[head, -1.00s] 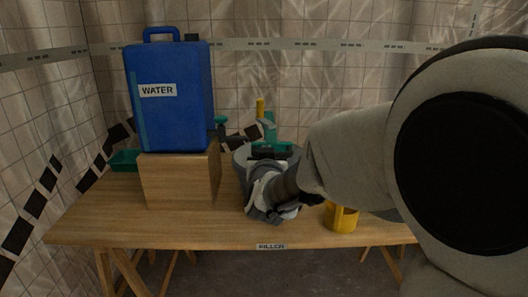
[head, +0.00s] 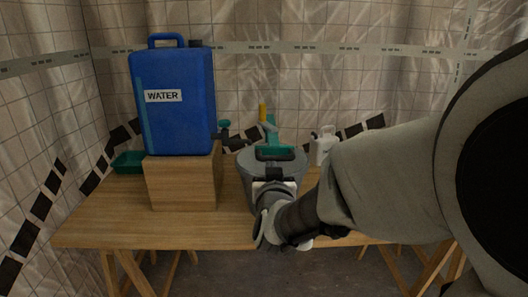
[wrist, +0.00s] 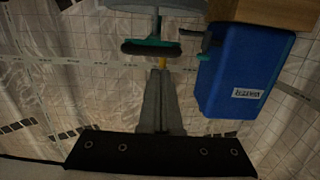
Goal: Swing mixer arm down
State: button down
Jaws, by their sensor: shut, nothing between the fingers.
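The green mixer arm (head: 271,135) stands behind the grey bucket (head: 288,172) on the table, with a dark bar (head: 278,154) across it above the bucket. In the wrist view, which is upside down, the dark bar with green trim (wrist: 150,48) shows near the bucket (wrist: 160,6). My gripper (wrist: 163,74) is shut and empty, its fingertips pointing towards the bar. I cannot tell whether they touch it. In the head view my wrist is at the front of the bucket and hides part of it and the fingers.
A blue water jug (head: 173,120) stands on a wooden block (head: 182,183) left of the bucket. A green tray (head: 128,162) lies at the back left. A white bottle (head: 326,146) stands right of the bucket. The table's (head: 130,225) front left is clear.

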jog(key=shift+s+f, duration=0.35)
jog(key=shift+s, duration=0.45)
jog(key=s+d+f+g+p, duration=0.1)
jog(key=s+d+g, duration=0.3)
jog(key=s, duration=0.5)
jog(key=s+d+g, duration=0.3)
jog(key=s+g, duration=0.1)
jog(key=s, duration=0.5)
jog(key=s+d+f+g+p, duration=0.1)
jog(key=s+d+g, duration=0.25)
jog(key=s, duration=0.55)
notch_tip(320, 180, up, 20)
jog(key=p, duration=1.9)
jog(key=shift+w+r, duration=0.2)
jog(key=shift+w, duration=0.15)
